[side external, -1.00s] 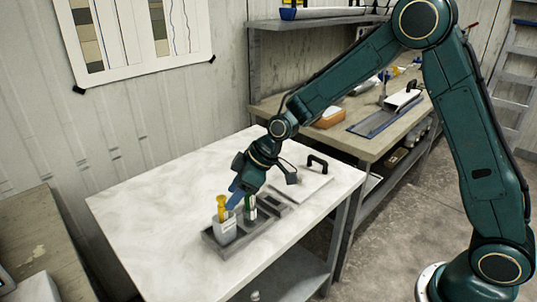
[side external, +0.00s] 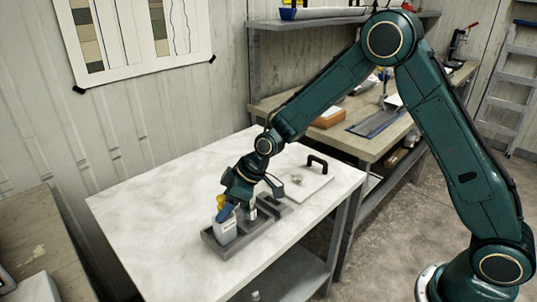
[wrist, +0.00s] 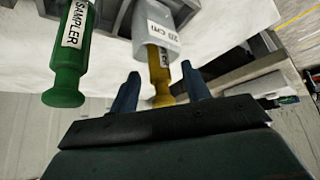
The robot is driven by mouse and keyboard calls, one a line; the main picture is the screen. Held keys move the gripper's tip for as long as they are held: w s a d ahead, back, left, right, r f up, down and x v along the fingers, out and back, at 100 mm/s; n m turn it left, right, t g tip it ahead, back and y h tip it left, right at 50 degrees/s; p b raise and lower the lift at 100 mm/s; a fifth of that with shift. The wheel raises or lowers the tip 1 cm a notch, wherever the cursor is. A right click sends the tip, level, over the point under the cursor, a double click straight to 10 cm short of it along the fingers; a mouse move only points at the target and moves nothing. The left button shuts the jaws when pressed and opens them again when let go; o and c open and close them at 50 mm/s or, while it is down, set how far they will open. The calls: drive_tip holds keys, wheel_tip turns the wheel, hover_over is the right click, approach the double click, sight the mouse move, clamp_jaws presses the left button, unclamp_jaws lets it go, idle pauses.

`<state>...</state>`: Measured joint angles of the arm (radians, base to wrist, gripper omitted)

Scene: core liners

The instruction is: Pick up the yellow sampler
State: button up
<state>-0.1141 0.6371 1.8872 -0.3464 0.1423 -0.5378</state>
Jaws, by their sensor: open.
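The yellow sampler (wrist: 160,72) stands in a light grey holder labelled "20 CM" (wrist: 160,32), with its lower part hidden inside. In the side view only a bit of the yellow sampler (side external: 220,201) shows above the white holder (side external: 224,227). My gripper (wrist: 158,85) is open, with one blue finger on each side of the yellow sampler's knob end in the wrist view. Its fingers (side external: 226,212) are down at the holder in the side view. I cannot tell whether they touch the sampler. A green sampler (wrist: 70,55) with a "SAMPLER" label is to the left in the wrist view.
The holder stands in a dark grey tray (side external: 262,226) on a white-topped table (side external: 150,205). A white board with a black handle (side external: 317,163) lies behind the tray. The table's left side is clear. A workbench (side external: 365,143) stands behind.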

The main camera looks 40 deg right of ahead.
clamp_jaws()
drive_tip(key=shift+r, duration=0.15)
wheel_tip(320, 180, up, 20)
idle(0.8)
idle(0.5)
